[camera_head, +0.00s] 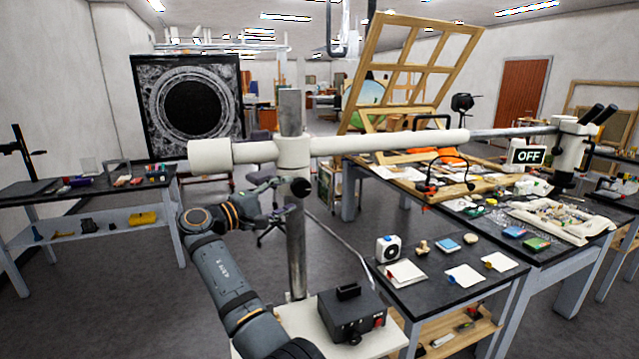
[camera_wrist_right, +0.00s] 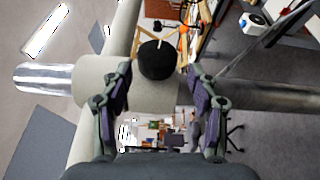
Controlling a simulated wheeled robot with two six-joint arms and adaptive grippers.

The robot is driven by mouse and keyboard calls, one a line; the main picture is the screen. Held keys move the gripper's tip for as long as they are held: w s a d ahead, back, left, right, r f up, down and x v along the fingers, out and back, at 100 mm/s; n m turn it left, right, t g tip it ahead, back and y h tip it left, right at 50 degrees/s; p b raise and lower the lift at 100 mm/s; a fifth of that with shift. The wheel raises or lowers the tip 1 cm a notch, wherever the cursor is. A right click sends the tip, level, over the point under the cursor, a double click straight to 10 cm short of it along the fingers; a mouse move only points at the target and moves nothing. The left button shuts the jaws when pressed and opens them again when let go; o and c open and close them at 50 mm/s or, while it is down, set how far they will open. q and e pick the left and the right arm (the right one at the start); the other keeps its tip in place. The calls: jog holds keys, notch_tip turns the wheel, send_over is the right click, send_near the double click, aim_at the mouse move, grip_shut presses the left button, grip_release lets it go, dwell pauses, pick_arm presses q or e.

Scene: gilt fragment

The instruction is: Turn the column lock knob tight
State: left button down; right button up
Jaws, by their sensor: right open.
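The column lock knob (camera_head: 300,187) is a round black knob on the pale collar (camera_head: 293,152) that joins the upright metal column (camera_head: 295,250) to the horizontal white boom (camera_head: 390,141). It also shows in the right wrist view (camera_wrist_right: 157,60), ahead of my fingers and roughly centred between them. My right gripper (camera_head: 281,197) is just left of the knob in the head view, with its fingers spread and pointing toward it. The fingers look apart from the knob; the exact gap is hard to tell. My left gripper is out of view.
A black control box (camera_head: 350,312) stands near the column's foot. A dark worktable (camera_head: 440,290) with small items is at right. Floor left of the column is clear.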

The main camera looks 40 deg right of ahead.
aim_at(293, 188)
jog(key=d+p, duration=0.1)
jog(key=d+r+p, duration=0.1)
jog(key=d+p, duration=0.1)
jog(key=d, duration=0.1)
jog(key=shift+w+r, duration=0.15)
jog(key=shift+w, duration=0.15)
jog(key=d, duration=0.1)
jog(key=d+p, duration=0.1)
jog(key=d, duration=0.1)
jog(key=w+d+p, duration=0.1)
jog(key=d, duration=0.1)
jog(key=shift+f, duration=0.4)
jog(key=shift+s+r, duration=0.1)
jog(key=shift+c, duration=0.7)
jog(key=c, duration=0.9)
jog(key=shift+d, duration=0.1)
jog(key=shift+c, duration=0.9)
